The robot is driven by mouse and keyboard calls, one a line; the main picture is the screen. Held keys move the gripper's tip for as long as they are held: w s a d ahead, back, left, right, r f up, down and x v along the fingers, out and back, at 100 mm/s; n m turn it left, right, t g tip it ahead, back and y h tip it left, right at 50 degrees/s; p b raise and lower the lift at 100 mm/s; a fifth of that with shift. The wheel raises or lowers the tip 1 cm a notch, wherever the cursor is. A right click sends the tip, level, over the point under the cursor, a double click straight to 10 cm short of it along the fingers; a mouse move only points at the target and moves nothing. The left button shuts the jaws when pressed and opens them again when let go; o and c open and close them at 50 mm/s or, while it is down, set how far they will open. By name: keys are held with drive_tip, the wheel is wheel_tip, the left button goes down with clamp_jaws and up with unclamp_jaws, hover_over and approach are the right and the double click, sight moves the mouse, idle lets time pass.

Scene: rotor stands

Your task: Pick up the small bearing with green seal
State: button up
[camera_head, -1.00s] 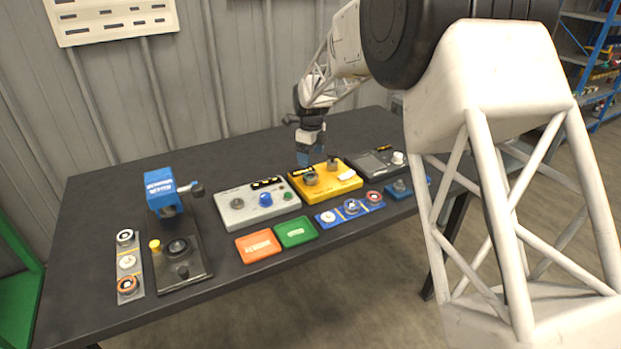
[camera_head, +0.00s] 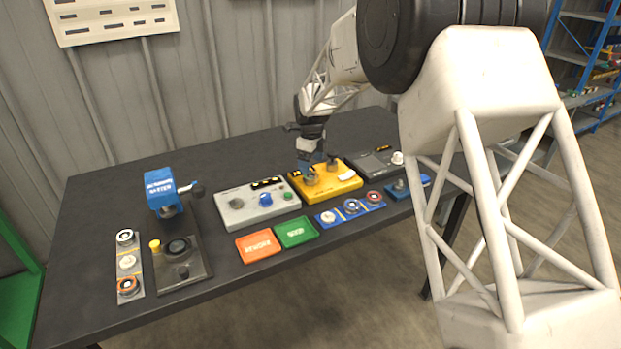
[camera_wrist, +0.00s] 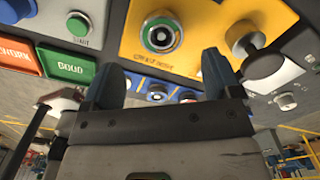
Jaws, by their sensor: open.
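The small bearing with a green seal (camera_wrist: 159,37) sits on the left post of the yellow stand (camera_wrist: 200,20) in the wrist view. In the head view my gripper (camera_head: 306,167) hangs just above the left post.
A grey stand (camera_head: 257,206) with knobs is to the left, a dark device (camera_head: 375,163) to the right. Orange (camera_head: 258,246) and green (camera_head: 296,232) trays and a blue bearing rack (camera_head: 350,208) lie in front.

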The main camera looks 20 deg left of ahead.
sight(312, 176)
drive_tip(key=shift+w+f, duration=0.1)
drive_tip(key=shift+f, duration=2.45)
drive_tip(key=c, duration=1.1)
drive_tip(key=shift+r, duration=0.2)
drive_tip(key=shift+r, duration=0.55)
wheel_tip(312, 176, up, 2)
drive_tip(key=shift+r, duration=0.1)
drive_tip(key=s+d, duration=0.2)
drive_tip(key=s, duration=0.2)
drive_tip(key=s+d+r, duration=0.1)
drive_tip(key=s+d, duration=0.2)
drive_tip(key=s, duration=0.2)
drive_tip(key=s+d, duration=0.2)
drive_tip(key=s, duration=0.3)
drive_tip(key=shift+d+r, duration=0.15)
drive_tip(key=shift+d, duration=0.25)
